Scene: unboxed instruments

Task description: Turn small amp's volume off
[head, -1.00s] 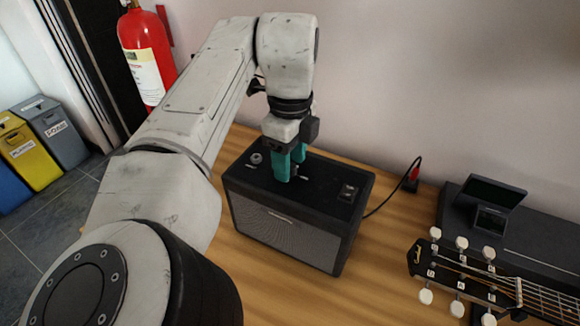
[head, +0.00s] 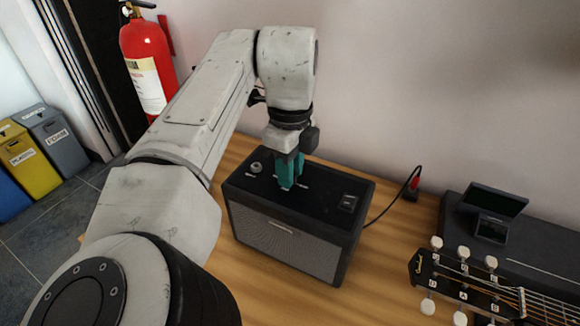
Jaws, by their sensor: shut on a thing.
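The small amp (head: 290,240) is a black box with a grey mesh front and stands on the wooden table. Its top panel has a knob (head: 256,167) at the left and a switch (head: 348,203) at the right. My gripper (head: 289,186) points down onto the middle of the top panel, its teal fingers close together. They are shut on a small control there, which the fingers hide; I cannot tell its setting.
A cable with a red plug (head: 415,184) runs from behind the amp to the wall side. A guitar headstock (head: 455,275) and a dark case-like object (head: 500,225) lie at the right. The wooden table (head: 385,290) is bare between amp and guitar.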

